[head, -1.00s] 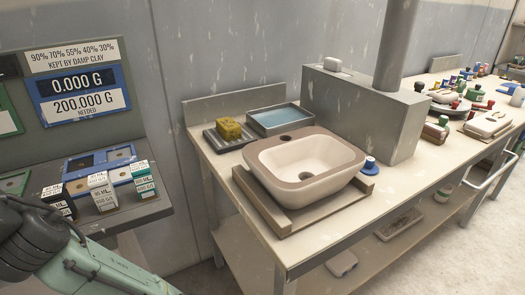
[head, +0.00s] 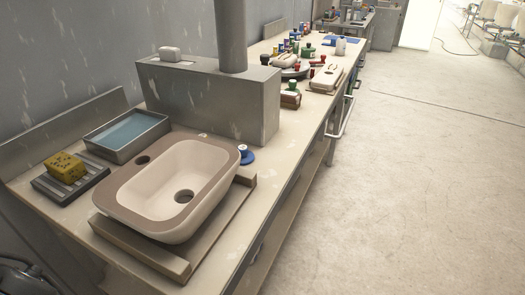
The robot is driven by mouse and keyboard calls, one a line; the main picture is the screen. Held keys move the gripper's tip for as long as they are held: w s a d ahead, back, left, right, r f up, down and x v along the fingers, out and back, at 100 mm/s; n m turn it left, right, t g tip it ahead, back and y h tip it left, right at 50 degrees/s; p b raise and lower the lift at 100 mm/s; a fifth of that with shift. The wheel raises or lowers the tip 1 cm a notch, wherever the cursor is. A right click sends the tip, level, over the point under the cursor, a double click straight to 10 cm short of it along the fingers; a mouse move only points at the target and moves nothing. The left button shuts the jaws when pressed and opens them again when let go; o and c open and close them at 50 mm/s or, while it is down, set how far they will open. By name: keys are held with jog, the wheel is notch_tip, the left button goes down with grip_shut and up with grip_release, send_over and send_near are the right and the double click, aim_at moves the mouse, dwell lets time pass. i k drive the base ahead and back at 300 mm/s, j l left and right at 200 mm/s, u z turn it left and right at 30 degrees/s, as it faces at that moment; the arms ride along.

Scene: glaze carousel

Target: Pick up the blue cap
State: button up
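A small blue round thing with a white top (head: 245,154) stands on the bench just right of the basin, close to its rim. It may be the blue cap, but it is too small to tell for sure. Several small jars or bottles with coloured tops, some blue, stand farther back along the bench, too small to tell apart. My gripper is not in view; only a dark part of my arm shows in the bottom left corner.
A basin (head: 121,198) sits on a wooden board at the near bench end. A yellow sponge (head: 66,167) and a tray of water (head: 128,139) are to its left. A grey block (head: 206,98) with a pipe stands behind. The floor (head: 400,190) at right is clear.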

aim_at(248, 156)
jog(key=l+u, duration=0.1)
jog(key=u, duration=0.35)
jog(key=k+l+u, duration=0.1)
jog(key=u, duration=0.3)
jog(key=l+u, duration=0.1)
jog(key=u, duration=0.35)
jog(key=k+u, duration=0.1)
jog(key=u, duration=0.35)
jog(key=k+l+z, duration=0.1)
jog(key=z, duration=0.2)
jog(key=l+z, duration=0.35)
jog(key=k+l+z, duration=0.1)
jog(key=z, duration=1.2)
jog(key=i+j+z, duration=0.1)
jog(key=j, duration=0.25)
jog(key=i+j, duration=0.1)
jog(key=j, duration=0.2)
jog(key=z, duration=0.05)
